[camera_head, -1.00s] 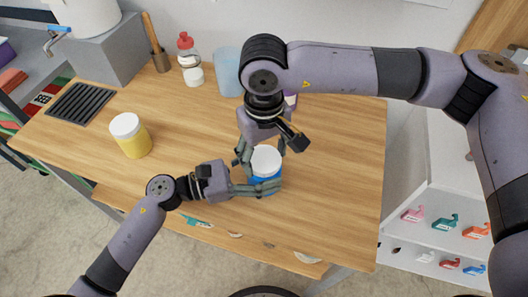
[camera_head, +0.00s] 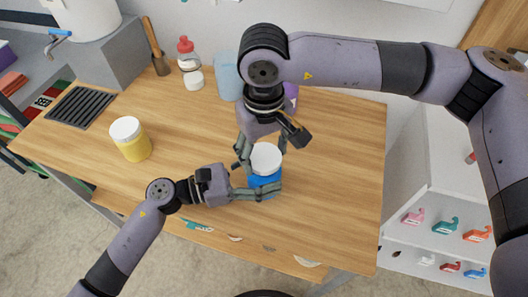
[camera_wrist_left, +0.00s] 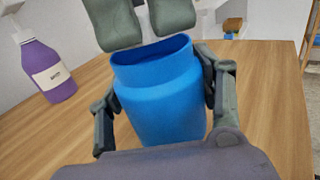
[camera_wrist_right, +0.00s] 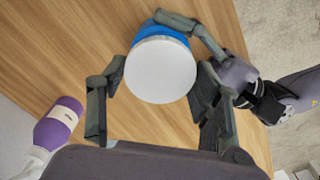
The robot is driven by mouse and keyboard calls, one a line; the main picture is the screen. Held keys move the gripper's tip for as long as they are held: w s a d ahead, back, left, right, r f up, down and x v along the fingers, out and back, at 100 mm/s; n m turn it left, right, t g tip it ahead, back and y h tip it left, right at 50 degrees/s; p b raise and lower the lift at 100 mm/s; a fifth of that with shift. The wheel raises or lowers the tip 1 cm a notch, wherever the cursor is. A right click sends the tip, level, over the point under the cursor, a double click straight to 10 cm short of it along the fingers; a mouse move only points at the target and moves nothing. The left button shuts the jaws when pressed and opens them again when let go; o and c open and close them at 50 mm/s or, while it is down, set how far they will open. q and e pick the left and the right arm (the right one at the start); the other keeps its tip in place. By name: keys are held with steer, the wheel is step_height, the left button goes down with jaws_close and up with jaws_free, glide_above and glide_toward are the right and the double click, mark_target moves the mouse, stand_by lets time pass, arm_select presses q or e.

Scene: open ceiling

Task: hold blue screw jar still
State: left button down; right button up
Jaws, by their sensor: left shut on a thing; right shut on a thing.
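The blue screw jar (camera_head: 265,182) stands upright near the front middle of the table. It also shows in the left wrist view (camera_wrist_left: 160,105), where its open rim and part of its dark inside are visible. My left gripper (camera_head: 262,190) is shut on the jar's body, with one finger on each side. The white lid (camera_head: 266,158) is above the jar, apart from its rim, and fills the middle of the right wrist view (camera_wrist_right: 160,70). My right gripper (camera_head: 263,150) is over the jar and shut on the lid.
A yellow jar with a white lid (camera_head: 131,140) stands at the left on the wooden table (camera_head: 335,200). A red-capped bottle (camera_head: 189,60), a light blue cup (camera_head: 227,75) and a purple bottle (camera_wrist_left: 52,75) stand towards the back. The table's right side is clear.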

mark_target(264, 156)
stand_by(0.3)
steer(key=shift+r, duration=2.05)
arm_select(q)
steer(key=shift+c, duration=1.9)
jaws_free()
